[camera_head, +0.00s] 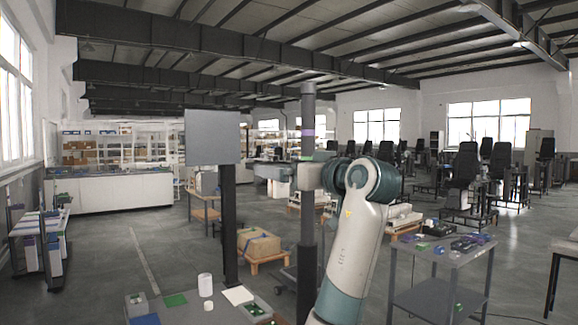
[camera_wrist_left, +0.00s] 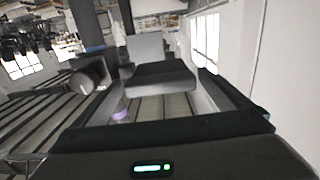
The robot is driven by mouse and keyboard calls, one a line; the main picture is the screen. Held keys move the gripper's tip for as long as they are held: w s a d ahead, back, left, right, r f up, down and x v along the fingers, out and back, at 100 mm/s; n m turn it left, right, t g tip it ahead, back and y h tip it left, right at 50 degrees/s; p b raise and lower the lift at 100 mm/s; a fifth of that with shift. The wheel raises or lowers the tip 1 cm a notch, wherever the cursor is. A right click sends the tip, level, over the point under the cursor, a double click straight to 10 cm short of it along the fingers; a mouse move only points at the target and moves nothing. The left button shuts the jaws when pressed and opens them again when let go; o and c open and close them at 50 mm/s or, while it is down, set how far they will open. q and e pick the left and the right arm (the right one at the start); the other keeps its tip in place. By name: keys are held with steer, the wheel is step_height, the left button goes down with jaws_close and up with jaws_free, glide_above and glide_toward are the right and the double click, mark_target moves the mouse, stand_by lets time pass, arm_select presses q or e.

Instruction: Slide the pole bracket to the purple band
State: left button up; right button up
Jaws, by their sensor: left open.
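The dark upright pole (camera_head: 308,225) stands near the middle of the head view. A white and teal arm of mine rises right of the pole and bends left to bracket height. My left gripper (camera_wrist_left: 160,100) is open in its wrist view. Contact with the bracket cannot be told. My right gripper is not identifiable.
A grey panel (camera_head: 212,137) on a dark post stands left of the pole. A low bench (camera_head: 185,309) with small items is in front, and a grey table (camera_head: 432,297) is at right. A cardboard box (camera_head: 258,245) sits on a pallet behind.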

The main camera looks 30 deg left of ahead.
arm_select(q)
steer(key=c, duration=1.5)
step_height(320, 180, up, 7)
steer(key=shift+r+p, duration=0.2)
steer(key=shift+p, duration=0.75)
steer(key=shift+c, duration=0.2)
steer(key=shift+o, duration=0.2)
steer(key=o, duration=1.5)
steer(key=shift+c, duration=0.2)
steer(key=shift+o, duration=0.2)
steer(key=shift+f, duration=0.1)
steer(key=shift+d, duration=0.1)
